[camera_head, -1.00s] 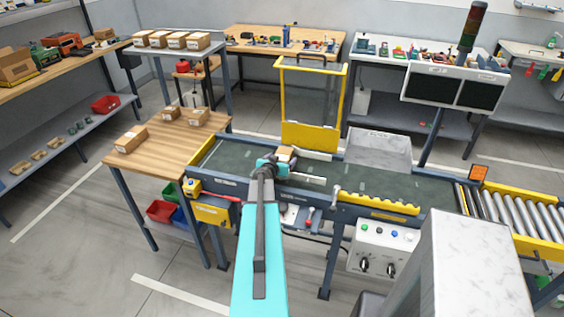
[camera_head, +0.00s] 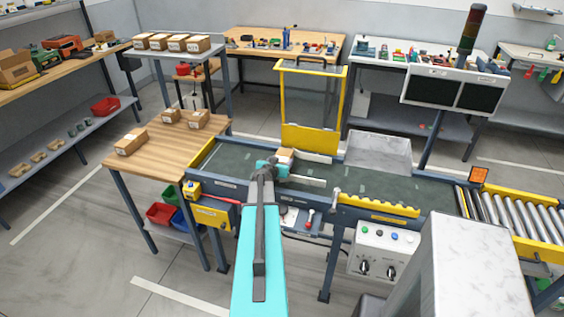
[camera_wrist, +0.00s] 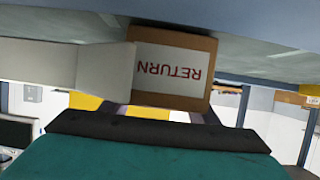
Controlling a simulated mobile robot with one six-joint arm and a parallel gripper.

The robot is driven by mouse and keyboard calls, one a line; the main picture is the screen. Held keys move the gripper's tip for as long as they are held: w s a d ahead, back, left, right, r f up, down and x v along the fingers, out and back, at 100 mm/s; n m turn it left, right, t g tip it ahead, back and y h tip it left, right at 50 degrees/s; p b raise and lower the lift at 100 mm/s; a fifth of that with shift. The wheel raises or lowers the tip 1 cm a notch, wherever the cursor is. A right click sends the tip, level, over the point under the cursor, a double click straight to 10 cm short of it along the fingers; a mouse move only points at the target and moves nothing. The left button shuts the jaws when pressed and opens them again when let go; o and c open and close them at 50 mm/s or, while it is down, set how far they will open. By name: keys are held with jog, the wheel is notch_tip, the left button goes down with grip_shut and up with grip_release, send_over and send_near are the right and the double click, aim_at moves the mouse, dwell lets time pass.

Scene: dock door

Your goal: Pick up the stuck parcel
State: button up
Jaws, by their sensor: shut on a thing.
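The parcel is a small brown box (camera_head: 286,153) between two white guide bars on the dark green belt. In the wrist view the parcel (camera_wrist: 205,80) shows a white label with red RETURN lettering, upside down. My gripper (camera_head: 273,164) is at the parcel, partly covering it in the head view. In the wrist view my gripper (camera_wrist: 163,113) is shut on the parcel, its fingers mostly hidden behind the dark palm edge. A white guide bar (camera_wrist: 100,72) reaches the parcel's left side there; I cannot tell whether they touch.
The conveyor belt (camera_head: 385,186) runs right to metal rollers (camera_head: 495,215). A yellow-framed guard (camera_head: 310,138) stands behind the belt. A wooden table (camera_head: 160,150) with several boxes adjoins the left end. A control box (camera_head: 383,250) hangs in front.

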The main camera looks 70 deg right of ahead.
aim_at(281, 159)
jog(key=shift+r+b, duration=0.7)
jog(key=shift+r, duration=4.15)
